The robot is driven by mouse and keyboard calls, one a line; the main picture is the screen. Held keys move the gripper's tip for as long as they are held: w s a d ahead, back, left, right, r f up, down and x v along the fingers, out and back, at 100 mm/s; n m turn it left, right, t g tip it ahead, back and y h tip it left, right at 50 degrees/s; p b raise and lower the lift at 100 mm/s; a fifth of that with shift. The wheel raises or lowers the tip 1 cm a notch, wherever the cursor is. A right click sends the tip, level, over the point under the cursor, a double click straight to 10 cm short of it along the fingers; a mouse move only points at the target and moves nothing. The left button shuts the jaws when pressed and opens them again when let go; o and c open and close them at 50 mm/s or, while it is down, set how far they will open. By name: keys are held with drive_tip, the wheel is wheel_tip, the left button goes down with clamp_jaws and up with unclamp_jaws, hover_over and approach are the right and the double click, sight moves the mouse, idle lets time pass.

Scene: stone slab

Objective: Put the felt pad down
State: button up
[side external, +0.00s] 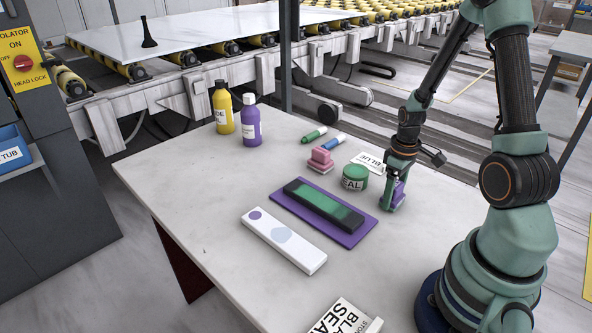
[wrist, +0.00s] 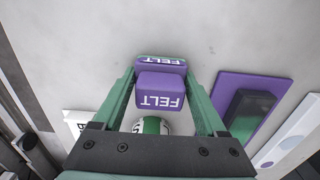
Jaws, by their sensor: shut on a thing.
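The felt pad (side external: 399,190) is a purple block marked FELT, held low at the right side of the slab, right of the green tub. In the wrist view the felt pad (wrist: 160,84) shows a stepped shape between the green fingers. My gripper (side external: 390,198) is shut on it; the wrist view shows the gripper (wrist: 161,72) with a finger on either side of the pad. A finger hides part of the pad in the side view. I cannot tell whether its underside touches the slab.
The green tub (side external: 354,184) stands close left, near a pink block (side external: 320,160) and a white card (side external: 369,163). A purple mat (side external: 286,207) bears a dark green-topped block. A white strip (side external: 284,241) lies in front. Bare slab (wrist: 230,40) surrounds the pad's far side.

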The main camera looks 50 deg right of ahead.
drive_tip(key=shift+f, duration=0.1)
drive_tip(key=o, duration=1.2)
drive_tip(key=shift+o, duration=0.2)
wheel_tip(320, 180, up, 12)
drive_tip(key=w+a+r+t, duration=0.1)
drive_tip(key=a+r+t, duration=0.1)
drive_tip(key=a+r, duration=0.4)
drive_tip(key=w+a+r+t, duration=0.1)
drive_tip(key=a+r+t, duration=0.2)
drive_tip(key=a, duration=1)
wheel_tip(320, 180, up, 4)
drive_tip(key=shift+w+a+f+t, duration=0.2)
drive_tip(key=shift+w+a+t, duration=0.05)
drive_tip(key=shift+t, duration=0.05)
